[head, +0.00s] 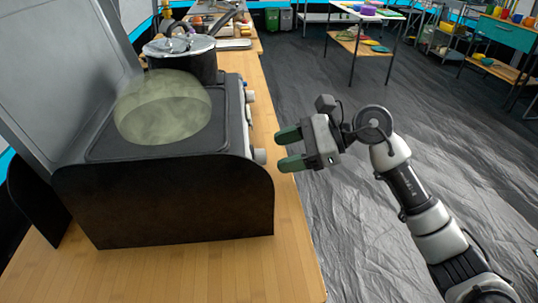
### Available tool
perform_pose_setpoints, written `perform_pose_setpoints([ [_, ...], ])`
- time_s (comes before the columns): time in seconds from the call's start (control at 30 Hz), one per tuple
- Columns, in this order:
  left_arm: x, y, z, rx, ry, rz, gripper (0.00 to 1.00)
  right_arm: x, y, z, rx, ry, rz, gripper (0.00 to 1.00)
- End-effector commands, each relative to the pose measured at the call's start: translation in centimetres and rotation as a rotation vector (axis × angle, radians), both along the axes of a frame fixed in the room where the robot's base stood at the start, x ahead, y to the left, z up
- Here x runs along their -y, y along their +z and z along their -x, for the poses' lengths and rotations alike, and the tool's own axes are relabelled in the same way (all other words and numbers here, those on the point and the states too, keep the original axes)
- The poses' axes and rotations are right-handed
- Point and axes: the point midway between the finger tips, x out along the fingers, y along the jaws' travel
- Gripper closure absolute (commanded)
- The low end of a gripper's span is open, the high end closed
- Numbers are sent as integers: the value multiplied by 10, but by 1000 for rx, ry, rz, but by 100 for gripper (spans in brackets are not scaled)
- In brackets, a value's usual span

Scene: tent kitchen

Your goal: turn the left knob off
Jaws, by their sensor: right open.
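A camping stove (165,200) with dark side panels and a raised grey lid stands on a wooden counter. Its controls are on the side that faces right in the picture. The near knob (260,156) is pale and partly hidden by the near side panel; how far it is turned cannot be told. A farther knob (250,96) shows beyond it. My right gripper (284,150) is open and empty, its two green fingertips pointing left toward the near knob, with a small gap between. My left gripper is not in view.
A rounded, see-through greenish shape (163,107) covers the near part of the stovetop. A lidded pot (190,65) stands on the far part. The wooden counter (200,275) is bare in front. The grey floor (330,110) to the right is open.

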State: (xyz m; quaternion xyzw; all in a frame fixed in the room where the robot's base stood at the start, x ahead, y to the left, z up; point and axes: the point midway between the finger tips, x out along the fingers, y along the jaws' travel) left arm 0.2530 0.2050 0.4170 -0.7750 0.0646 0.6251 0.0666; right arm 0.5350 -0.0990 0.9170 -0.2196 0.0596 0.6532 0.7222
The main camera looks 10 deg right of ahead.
Motion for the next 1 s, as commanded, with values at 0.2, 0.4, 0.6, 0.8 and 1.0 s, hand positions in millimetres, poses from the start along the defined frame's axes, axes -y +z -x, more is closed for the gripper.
perform_pose_setpoints([
  [0.2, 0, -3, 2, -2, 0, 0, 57, -27, -11, -4, -2, 1, -2, 40],
  [0.4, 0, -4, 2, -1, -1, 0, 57, -34, -14, -5, -2, -1, -1, 40],
  [0.6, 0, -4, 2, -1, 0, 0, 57, -34, -14, -5, -2, -1, -1, 40],
  [0.8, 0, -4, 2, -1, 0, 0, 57, -34, -14, -5, -2, -1, -1, 71],
  [1.0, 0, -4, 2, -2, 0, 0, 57, -34, -14, -5, -3, -2, -2, 88],
])
